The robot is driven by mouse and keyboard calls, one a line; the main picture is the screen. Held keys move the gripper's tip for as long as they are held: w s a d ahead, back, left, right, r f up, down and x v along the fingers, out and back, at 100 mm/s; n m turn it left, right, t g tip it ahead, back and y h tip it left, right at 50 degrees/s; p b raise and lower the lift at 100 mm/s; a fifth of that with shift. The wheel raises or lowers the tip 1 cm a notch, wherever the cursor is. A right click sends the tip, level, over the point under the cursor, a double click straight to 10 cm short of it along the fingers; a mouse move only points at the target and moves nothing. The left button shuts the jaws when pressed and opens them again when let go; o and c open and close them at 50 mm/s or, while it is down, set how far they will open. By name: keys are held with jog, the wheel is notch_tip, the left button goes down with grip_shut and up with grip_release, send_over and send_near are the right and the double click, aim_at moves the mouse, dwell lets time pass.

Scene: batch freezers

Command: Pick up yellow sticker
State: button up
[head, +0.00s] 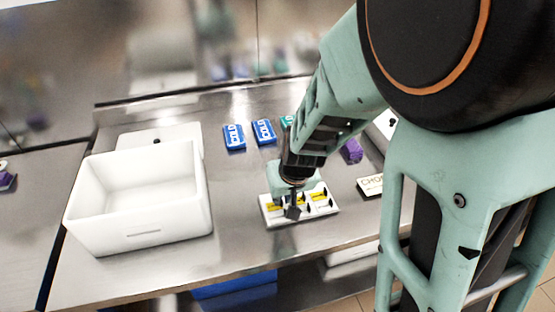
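Small yellow stickers lie on a white tray (322,212) on the steel counter. One yellow sticker (275,207) shows at the tray's left part, and other yellow patches show farther right. My gripper (292,211) points down over the tray's left-middle part, just right of that sticker. Its dark fingers overlap the tray in the picture. I cannot tell whether they touch anything or how far apart they are. The gripper and wrist hide part of the tray.
A large white bin (140,230) stands at the left. Two blue packs (234,137) and a partly hidden green one lie behind the tray. A purple item (352,151) and a lettered card (370,185) lie right. Counter between bin and tray is clear.

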jog(key=shift+w+f, duration=0.25)
jog(key=shift+f, duration=0.35)
jog(key=shift+r, duration=0.1)
jog(key=shift+c, duration=0.7)
grip_shut()
